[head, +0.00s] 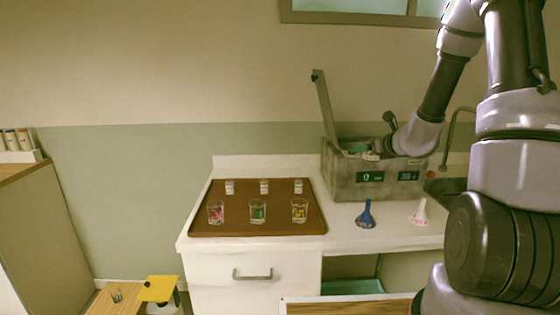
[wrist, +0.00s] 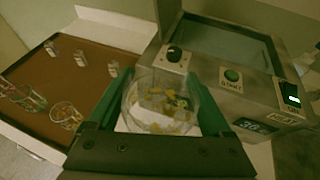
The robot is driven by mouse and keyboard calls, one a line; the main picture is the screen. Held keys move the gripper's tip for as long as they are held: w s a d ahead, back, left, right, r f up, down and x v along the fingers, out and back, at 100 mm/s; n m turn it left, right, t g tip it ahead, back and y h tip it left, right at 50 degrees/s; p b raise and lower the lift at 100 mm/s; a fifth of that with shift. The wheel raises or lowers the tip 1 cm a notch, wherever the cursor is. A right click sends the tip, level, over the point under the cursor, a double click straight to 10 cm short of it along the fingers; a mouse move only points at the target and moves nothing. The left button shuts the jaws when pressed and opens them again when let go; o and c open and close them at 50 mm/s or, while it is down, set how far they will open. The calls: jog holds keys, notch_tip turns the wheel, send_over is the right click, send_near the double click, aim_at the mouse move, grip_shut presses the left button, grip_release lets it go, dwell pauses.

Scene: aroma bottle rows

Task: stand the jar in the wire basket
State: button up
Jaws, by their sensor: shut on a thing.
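My gripper (wrist: 160,100) has green fingers and is shut on a clear glass jar (wrist: 158,108) holding yellow and dark green pieces. The jar looks open-topped. In the head view my gripper (head: 360,150) is at the top left of a grey machine (head: 345,178), and the jar is too small there to make out. In the wrist view the machine's knob, START button and lit display lie beyond and right of the jar. I cannot make out a wire basket; the inside of the machine is mostly hidden in the head view.
A brown tray (head: 230,228) at left holds three glasses with pink, green and yellow contents and three small bottles. The machine's lid (head: 324,105) stands raised. A sink tap is at right.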

jog(key=shift+a+r, duration=0.25)
jog(key=shift+r, duration=0.1)
jog(key=d+f+n+g+y, duration=0.1)
jog(key=d+f+n+y, duration=0.15)
jog(key=d+f, duration=0.5)
jog(key=n+g+y, duration=0.1)
jog(key=n+y, duration=0.1)
send_over(384, 216)
notch_tip(384, 216, down, 6)
jog(key=shift+m+g, duration=0.25)
jog(key=shift+g, duration=0.05)
jog(key=f, duration=0.5)
jog(key=shift+s+a, duration=0.1)
jog(key=shift+s, duration=0.1)
jog(key=shift+f, duration=2.2)
jog(key=shift+f, duration=0.15)
jog(key=o, duration=1.2)
